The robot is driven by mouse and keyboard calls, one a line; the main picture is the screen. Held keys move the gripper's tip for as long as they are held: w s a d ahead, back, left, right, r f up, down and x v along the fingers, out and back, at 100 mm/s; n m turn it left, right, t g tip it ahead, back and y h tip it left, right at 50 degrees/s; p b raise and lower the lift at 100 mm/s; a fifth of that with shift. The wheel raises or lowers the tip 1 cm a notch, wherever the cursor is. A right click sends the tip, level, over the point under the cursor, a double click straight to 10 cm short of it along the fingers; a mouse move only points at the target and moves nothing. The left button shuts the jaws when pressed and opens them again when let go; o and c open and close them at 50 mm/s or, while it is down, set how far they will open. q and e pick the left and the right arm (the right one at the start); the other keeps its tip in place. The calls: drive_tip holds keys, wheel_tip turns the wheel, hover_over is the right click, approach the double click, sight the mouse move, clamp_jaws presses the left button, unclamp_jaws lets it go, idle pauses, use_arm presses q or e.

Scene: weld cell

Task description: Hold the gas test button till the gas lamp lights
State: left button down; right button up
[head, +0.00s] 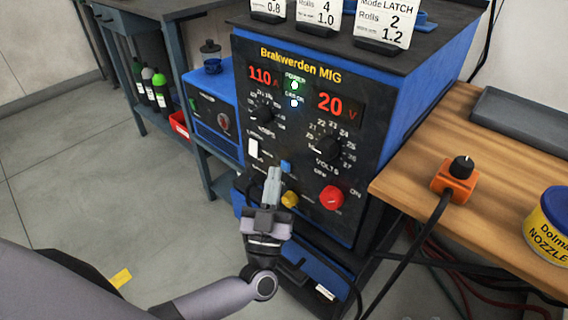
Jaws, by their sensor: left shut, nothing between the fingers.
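The blue welder (400,110), marked Brakwerden MIG, has a black front panel. A small blue button (287,166) sits low on the panel; its label is too small to read, so I cannot tell for sure that it is the gas test button. My left gripper (273,172) is shut and empty, with its fingertips just left of that button in the picture; I cannot tell whether they touch the panel. Under the power lamp (294,86), which glows green, a second lamp (295,103) with a blurred label looks bright bluish white. My right gripper is out of view.
A red knob (332,197) and a yellow fitting (290,199) sit close to the gripper. The volts dial (325,146) is above right. A wooden bench (420,165) at right holds an orange box (455,182) with a black cable. Floor at left is mostly clear.

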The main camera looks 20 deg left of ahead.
use_arm(q)
drive_tip(key=shift+s+a, duration=0.1)
drive_tip(key=shift+s, duration=0.15)
drive_tip(key=s+p, duration=0.1)
drive_tip(key=s+a+p, duration=0.1)
drive_tip(key=s, duration=0.2)
drive_tip(key=shift+s+a+p, duration=0.35)
drive_tip(key=shift+p, duration=0.05)
idle(0.5)
